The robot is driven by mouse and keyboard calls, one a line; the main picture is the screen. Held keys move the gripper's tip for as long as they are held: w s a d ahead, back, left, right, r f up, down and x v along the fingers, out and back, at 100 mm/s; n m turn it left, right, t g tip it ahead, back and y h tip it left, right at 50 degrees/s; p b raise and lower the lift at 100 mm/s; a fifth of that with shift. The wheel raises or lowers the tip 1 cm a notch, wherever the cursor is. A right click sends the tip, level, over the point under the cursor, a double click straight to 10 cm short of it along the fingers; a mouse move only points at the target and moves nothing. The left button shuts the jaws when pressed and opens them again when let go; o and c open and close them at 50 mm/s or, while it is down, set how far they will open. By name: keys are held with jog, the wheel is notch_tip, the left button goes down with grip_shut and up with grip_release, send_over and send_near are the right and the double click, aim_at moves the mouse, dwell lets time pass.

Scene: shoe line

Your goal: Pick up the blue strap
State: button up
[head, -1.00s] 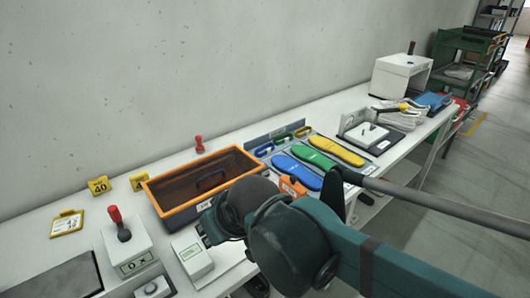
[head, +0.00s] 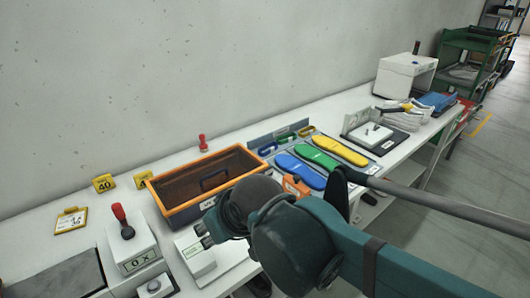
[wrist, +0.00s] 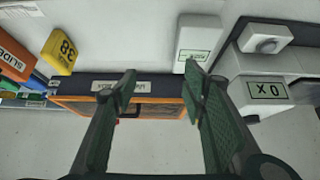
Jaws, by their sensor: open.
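The blue strap (head: 267,149) is a small loop on the rack at the back of the bench, behind the blue sole (head: 300,170). A green strap (head: 286,138) and a yellow strap (head: 305,131) stand beside it to the right. My gripper (head: 203,236) is in front of the orange-rimmed bin, left of and apart from the straps. In the wrist view its two fingers (wrist: 160,76) are spread with nothing between them. I cannot make out the blue strap in the wrist view.
The orange-rimmed bin (head: 158,192) lies between my gripper and the wall. A white box (head: 198,262) is close below the gripper. A red-handled device (head: 134,246) stands at left. Green (head: 318,157) and yellow (head: 340,151) soles lie right of the blue one.

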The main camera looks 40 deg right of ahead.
jog(key=shift+w+r, duration=0.1)
jog(key=shift+r, duration=0.05)
jog(key=w+d+r+m+g+p, duration=0.2)
jog(key=w+d+r+m+p, duration=0.25)
jog(key=w+d, duration=0.55)
jog(key=w+d+r+m+g+p, duration=0.2)
jog(key=w+d+r+m+p, duration=0.3)
jog(key=w+d, duration=0.5)
jog(key=w+d+f+m+g+p, duration=0.1)
jog(key=w+d+f+m+p, duration=0.1)
jog(key=d, duration=0.5)
jog(key=w+d+f+m+g+p, duration=0.1)
jog(key=w+d+f+m+p, duration=0.2)
jog(key=w+d+f+p, duration=0.2)
jog(key=w+d+f+m+g+p, duration=0.1)
jog(key=w+d+f, duration=0.4)
jog(key=d, duration=0.5)
jog(key=w+m+p, duration=0.1)
jog(key=w+p, duration=0.1)
jog(key=shift+d+p, duration=0.25)
jog(key=shift+p, duration=0.05)
jog(key=shift+f, duration=0.1)
jog(key=shift+f, duration=1.25)
